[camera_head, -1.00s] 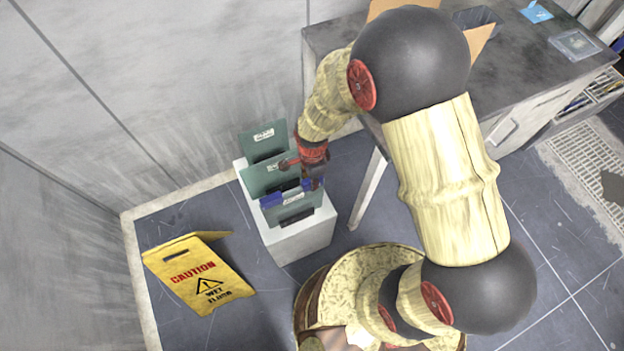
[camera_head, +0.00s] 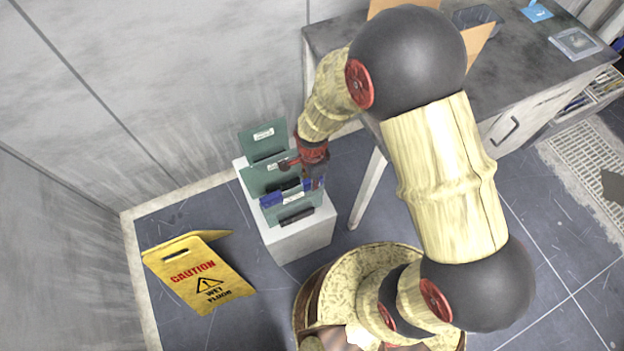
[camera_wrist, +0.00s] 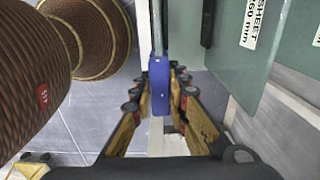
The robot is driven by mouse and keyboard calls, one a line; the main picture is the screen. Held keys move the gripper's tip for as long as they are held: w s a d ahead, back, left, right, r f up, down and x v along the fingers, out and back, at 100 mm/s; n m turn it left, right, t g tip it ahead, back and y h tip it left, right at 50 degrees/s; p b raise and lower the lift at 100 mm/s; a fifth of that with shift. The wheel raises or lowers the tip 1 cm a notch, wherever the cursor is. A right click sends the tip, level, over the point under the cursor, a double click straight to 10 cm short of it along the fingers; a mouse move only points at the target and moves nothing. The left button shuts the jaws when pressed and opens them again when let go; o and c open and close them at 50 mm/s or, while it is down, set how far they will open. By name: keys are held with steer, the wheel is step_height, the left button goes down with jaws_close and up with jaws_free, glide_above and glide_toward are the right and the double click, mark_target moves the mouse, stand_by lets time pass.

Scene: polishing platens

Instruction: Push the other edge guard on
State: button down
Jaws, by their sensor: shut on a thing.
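Green sheets stand upright on a white block (camera_head: 302,239). The front sheet (camera_head: 290,211) has a blue edge guard (camera_head: 271,200) at its left corner. My gripper (camera_head: 313,179) is at the right edge of that sheet. In the wrist view my gripper (camera_wrist: 160,92) is shut on the other blue edge guard (camera_wrist: 159,76), with a finger on each side. A thin sheet edge (camera_wrist: 159,30) runs into the top of this guard, in line with it. How deep the edge sits inside is hidden.
Two more green sheets, the rear one (camera_head: 263,138) with a label, stand behind. A yellow wet-floor sign (camera_head: 199,272) stands on the floor to the left. A grey table (camera_head: 520,85) is at the upper right. The wall is close behind the block.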

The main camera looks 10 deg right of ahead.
steer(key=c, duration=1.7)
jaws_free()
steer(key=shift+o, duration=0.2)
step_height(320, 180, up, 12)
